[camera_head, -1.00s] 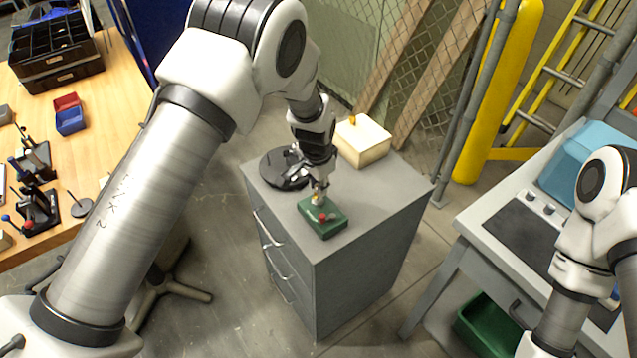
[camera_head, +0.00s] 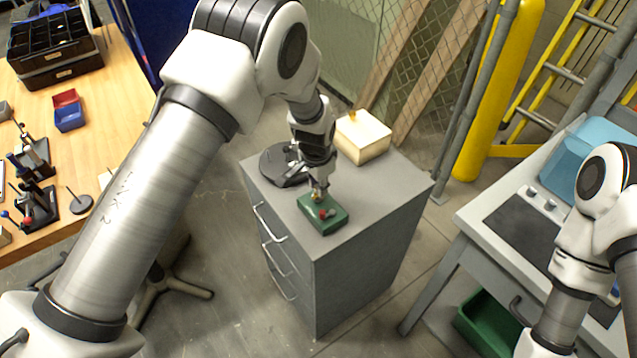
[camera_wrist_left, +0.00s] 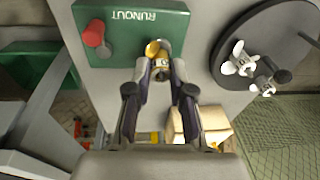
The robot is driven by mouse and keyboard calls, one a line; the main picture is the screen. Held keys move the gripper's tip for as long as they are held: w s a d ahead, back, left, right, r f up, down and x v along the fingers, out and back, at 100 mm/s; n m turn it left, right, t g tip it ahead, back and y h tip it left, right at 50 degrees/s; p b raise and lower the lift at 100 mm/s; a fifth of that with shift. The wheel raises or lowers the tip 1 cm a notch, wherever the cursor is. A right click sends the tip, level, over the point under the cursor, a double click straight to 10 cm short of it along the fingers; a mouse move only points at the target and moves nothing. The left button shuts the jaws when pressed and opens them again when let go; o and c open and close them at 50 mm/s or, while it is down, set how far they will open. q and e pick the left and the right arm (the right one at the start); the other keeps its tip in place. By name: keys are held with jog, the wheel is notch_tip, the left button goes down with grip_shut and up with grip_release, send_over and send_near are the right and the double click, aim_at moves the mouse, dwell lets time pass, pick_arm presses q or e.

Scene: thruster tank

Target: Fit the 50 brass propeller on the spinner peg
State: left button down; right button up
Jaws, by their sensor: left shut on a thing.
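My left gripper (camera_head: 318,191) is over the green RUNOUT block (camera_head: 332,219) on the grey cabinet. In the left wrist view the gripper (camera_wrist_left: 160,72) is shut on a small brass propeller (camera_wrist_left: 153,49), which lies over the edge of the green block (camera_wrist_left: 128,14). A red knob (camera_wrist_left: 95,34) stands on that block, beside the propeller. The spinner peg is not clear; the propeller and fingertips may hide it, and I cannot tell whether the propeller is on it. My right gripper is out of view.
A black round stand (camera_wrist_left: 228,68) with white propellers (camera_wrist_left: 240,58) sits on the cabinet (camera_head: 285,205) near the gripper. A cream box (camera_head: 362,140) stands at the cabinet's back. A wooden bench (camera_head: 120,75) is at left, a grey worktable (camera_head: 470,225) at right.

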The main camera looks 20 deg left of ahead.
pick_arm(q)
jog(key=shift+f, duration=0.3)
jog(key=c, duration=0.9)
grip_release()
jog(key=shift+c, duration=0.2)
notch_tip(320, 180, up, 16)
jog(key=s+p, duration=0.2)
jog(key=p, duration=0.2)
jog(key=shift+w+f, duration=0.15)
